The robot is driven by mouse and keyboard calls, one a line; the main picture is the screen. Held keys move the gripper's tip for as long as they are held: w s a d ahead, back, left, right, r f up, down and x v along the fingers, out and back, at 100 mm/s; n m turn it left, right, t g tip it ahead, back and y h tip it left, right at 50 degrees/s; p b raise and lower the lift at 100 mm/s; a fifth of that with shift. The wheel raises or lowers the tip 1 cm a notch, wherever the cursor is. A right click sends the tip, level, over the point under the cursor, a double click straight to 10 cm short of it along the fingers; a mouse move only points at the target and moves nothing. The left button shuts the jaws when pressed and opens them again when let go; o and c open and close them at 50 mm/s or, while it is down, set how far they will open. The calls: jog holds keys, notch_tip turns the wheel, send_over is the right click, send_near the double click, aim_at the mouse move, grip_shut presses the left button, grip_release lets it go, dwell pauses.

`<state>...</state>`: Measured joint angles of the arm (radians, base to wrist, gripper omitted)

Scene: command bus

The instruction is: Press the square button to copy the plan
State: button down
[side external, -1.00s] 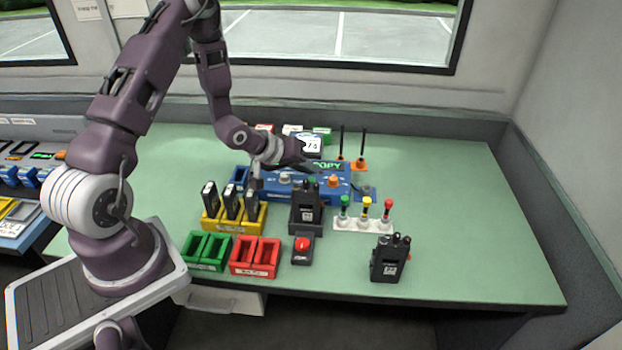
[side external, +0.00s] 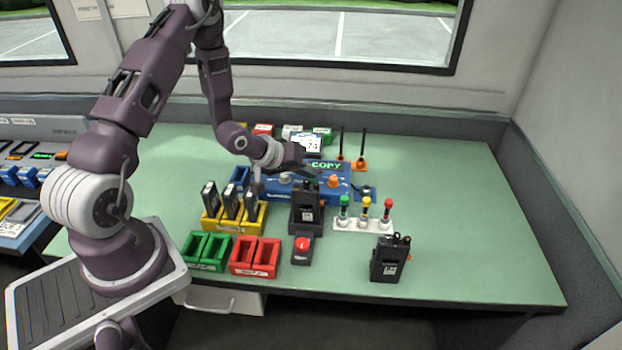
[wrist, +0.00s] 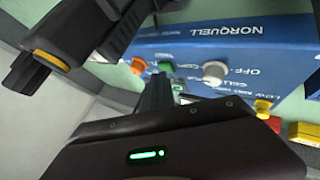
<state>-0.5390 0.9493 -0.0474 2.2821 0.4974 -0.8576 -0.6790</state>
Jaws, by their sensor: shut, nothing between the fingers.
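My gripper (side external: 312,171) is shut and empty over the console, near the COPY sign. In the wrist view a dark finger points at the panel close to the green button; whether it touches cannot be seen.
A black radio (side external: 306,210) stands in front of the console, with a red button (side external: 302,246) before it. A yellow rack (side external: 234,222) is to the left, and a white strip with coloured levers (side external: 363,223) to the right. The table's right side is clear except for another radio (side external: 389,258).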

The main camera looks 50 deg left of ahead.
dwell(0.4)
jog(key=shift+r, duration=0.7)
jog(key=shift+r, duration=2.5)
jog(key=s+d+r+m+g+y, duration=0.1)
jog(key=s+d+r+m+y, duration=0.2)
jog(key=r, duration=0.6)
jog(key=s+d+r+m+g+h, duration=0.1)
jog(key=s+d+r, duration=0.2)
jog(key=s, duration=0.5)
jog(key=s+d+r+m, duration=0.2)
jog(key=s+d+r, duration=0.1)
jog(key=s, duration=0.5)
jog(key=s+d+r+m+g+h, duration=0.1)
jog(key=s+d+r, duration=0.3)
jog(key=s, duration=0.5)
jog(key=shift+r+m+g+h, duration=0.3)
jog(key=shift+r+m, duration=0.4)
jog(key=shift+r, duration=0.1)
